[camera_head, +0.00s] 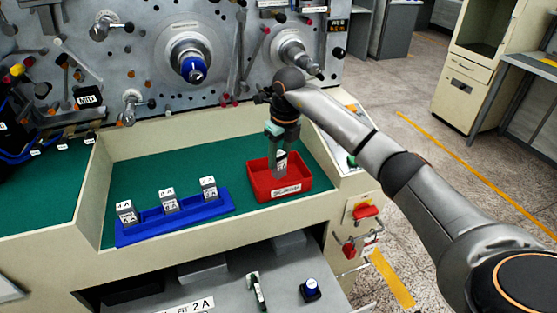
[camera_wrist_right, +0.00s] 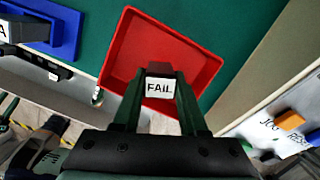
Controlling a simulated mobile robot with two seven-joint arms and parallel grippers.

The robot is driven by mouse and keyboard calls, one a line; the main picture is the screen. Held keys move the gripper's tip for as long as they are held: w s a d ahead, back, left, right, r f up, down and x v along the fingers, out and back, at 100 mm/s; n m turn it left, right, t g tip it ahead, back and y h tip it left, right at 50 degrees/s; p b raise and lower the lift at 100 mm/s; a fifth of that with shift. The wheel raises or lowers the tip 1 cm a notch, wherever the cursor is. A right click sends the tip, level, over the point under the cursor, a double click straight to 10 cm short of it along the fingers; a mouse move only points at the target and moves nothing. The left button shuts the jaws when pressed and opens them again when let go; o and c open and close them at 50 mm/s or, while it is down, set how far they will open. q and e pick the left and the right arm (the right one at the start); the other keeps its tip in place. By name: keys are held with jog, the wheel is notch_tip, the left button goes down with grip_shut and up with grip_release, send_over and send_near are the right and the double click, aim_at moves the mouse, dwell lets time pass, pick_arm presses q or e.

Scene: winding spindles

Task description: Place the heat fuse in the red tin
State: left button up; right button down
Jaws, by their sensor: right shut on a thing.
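My right gripper (camera_head: 280,148) is shut on a grey, box-shaped heat fuse (camera_head: 281,167) and points down over the red tin (camera_head: 261,190). The fuse hangs upright, its lower end within the tin's outline; I cannot tell whether it touches the floor. In the right wrist view the fuse (camera_wrist_right: 160,87) sits between the fingertips and shows a white label reading FAIL. The red tin (camera_wrist_right: 125,48) lies around and behind it, with a bare red floor. My left gripper is not in view.
A blue rack (camera_head: 187,220) with three grey fuses stands on the green mat (camera_head: 140,172), left of the tin. Cream walls (camera_head: 98,190) edge the mat. A machine panel with knobs and levers rises behind. An open drawer (camera_head: 225,287) is below.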

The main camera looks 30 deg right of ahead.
jog(key=shift+f, duration=0.95)
jog(key=shift+f, duration=0.15)
jog(key=shift+c, duration=2.2)
grip_release()
notch_tip(320, 180, up, 12)
jog(key=s, duration=0.1)
jog(key=shift+s+b, duration=0.3)
jog(key=shift+s, duration=0.1)
jog(key=shift+d, duration=0.1)
